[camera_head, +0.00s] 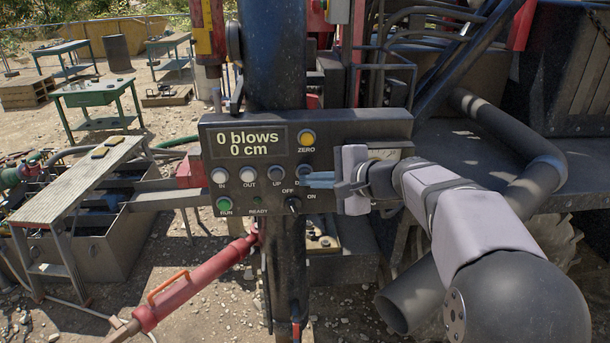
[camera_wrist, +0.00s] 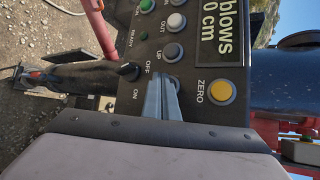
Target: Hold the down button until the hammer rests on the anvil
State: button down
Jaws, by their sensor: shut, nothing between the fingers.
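The dark control panel (camera_head: 400,124) faces me, its display (camera_head: 243,143) reading "0 blows" and "0 cm". In its button row, the down button (camera_head: 304,170) is to the right of the up button (camera_head: 277,173); its label is mostly covered by my fingers. My gripper (camera_head: 312,180) is shut and empty, its blue-grey fingertips at the down button. In the wrist view my gripper (camera_wrist: 160,84) covers most of that button, beside the up button (camera_wrist: 173,52). I cannot tell whether the button is pressed. I cannot make out the hammer or the anvil for certain.
A yellow zero button (camera_head: 307,138), a green run button (camera_head: 224,204) and an off/on switch (camera_head: 294,205) are close by on the panel. A thick dark vertical tube (camera_head: 274,60) rises behind it. A red cylinder (camera_head: 190,285) slants below left. A bench (camera_head: 75,180) stands left.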

jog(key=shift+w, duration=0.4)
dwell(1.8)
jog(key=shift+s, duration=0.2)
dwell(1.6)
jog(key=shift+s+b, duration=0.6)
jog(key=shift+s, duration=0.2)
jog(key=shift+s+b, duration=1.15)
jog(key=shift+s, duration=1.35)
